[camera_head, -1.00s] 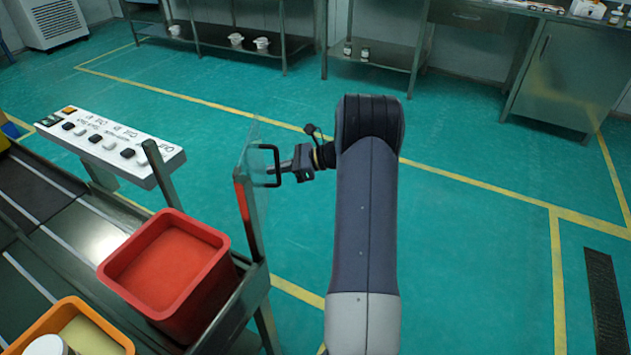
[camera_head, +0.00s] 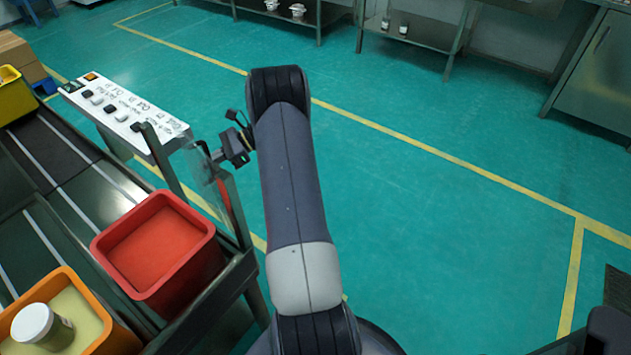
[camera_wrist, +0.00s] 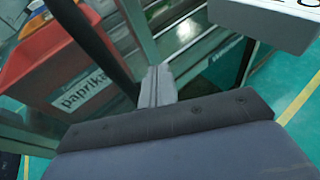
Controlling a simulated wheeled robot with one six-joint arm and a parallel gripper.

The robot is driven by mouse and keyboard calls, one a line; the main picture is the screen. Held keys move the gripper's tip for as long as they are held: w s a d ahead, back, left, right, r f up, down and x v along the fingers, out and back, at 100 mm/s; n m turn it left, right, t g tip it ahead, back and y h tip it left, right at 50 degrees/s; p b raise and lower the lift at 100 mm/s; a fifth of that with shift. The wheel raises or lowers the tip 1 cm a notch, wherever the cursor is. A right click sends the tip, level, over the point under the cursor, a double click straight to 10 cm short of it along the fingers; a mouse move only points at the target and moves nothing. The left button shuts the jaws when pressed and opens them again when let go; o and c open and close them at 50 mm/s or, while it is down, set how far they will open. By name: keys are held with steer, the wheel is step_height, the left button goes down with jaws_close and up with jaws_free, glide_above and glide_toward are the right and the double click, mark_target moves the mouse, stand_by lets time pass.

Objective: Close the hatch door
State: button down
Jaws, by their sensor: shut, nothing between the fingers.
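The hatch door is a clear panel (camera_head: 192,166) at the right end of the machine frame, behind the red bin. In the head view it stands close to the dark post and looks nearly in line with the machine's end. My gripper (camera_head: 217,162) is at the outer face of the door, with its fingers together and nothing held. Its tip touches or nearly touches the panel; I cannot tell which. The door handle is hard to make out behind the gripper. The wrist view shows the shut grey fingers (camera_wrist: 156,86) pointing towards the machine.
A red bin (camera_head: 160,245), labelled paprika in the wrist view (camera_wrist: 65,75), sits on the machine's end. An orange bin (camera_head: 70,310) with a jar (camera_head: 42,328) stands nearer. A white control panel (camera_head: 125,112) is behind the door.

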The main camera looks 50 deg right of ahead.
steer(key=shift+w+a+n+g+y, duration=0.25)
steer(key=shift+a+n+g, duration=0.2)
steer(key=shift+a, duration=0.35)
steer(key=shift+w+a+n+g+y, duration=0.25)
steer(key=shift+a+n+g, duration=0.15)
steer(key=shift+a, duration=0.4)
